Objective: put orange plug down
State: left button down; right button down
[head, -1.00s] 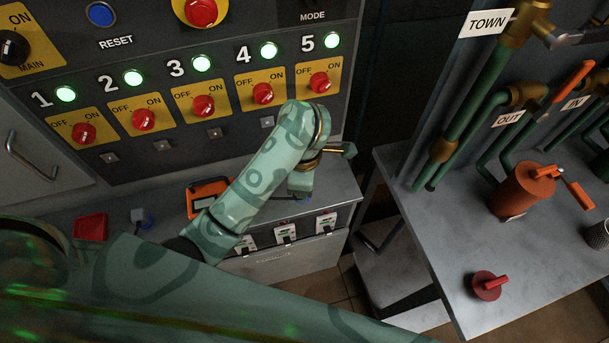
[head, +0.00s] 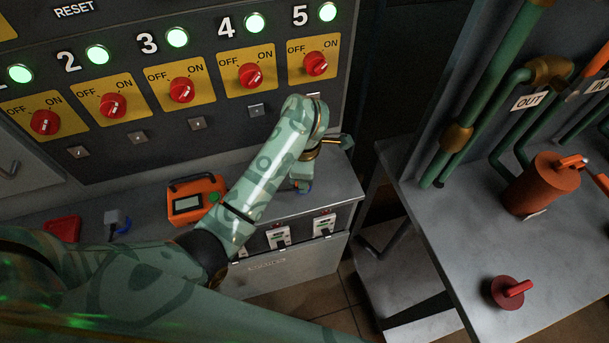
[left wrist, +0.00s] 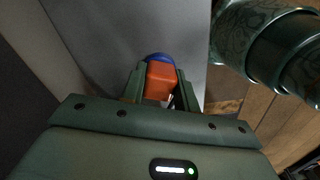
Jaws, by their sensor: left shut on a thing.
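The orange plug (left wrist: 160,80) is between the two fingers of my left gripper in the left wrist view, with a blue end (left wrist: 158,57) beyond it. My left gripper (left wrist: 160,88) is shut on the plug. In the head view my left gripper (head: 302,178) points down at the right part of the grey counter top (head: 335,185). A bit of blue shows at its tip, and the plug's orange body is hidden there. I cannot tell whether the plug touches the counter. My right gripper is not in view.
An orange meter (head: 188,206) stands on the counter left of my forearm. The switch panel (head: 225,120) rises behind. A grey bench (head: 440,240) stands right, across a gap.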

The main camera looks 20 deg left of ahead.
pick_arm(q)
jog(key=c, duration=1.1)
grip_release()
jog(key=shift+o, duration=0.2)
notch_tip(320, 180, up, 12)
jog(key=p, duration=0.7)
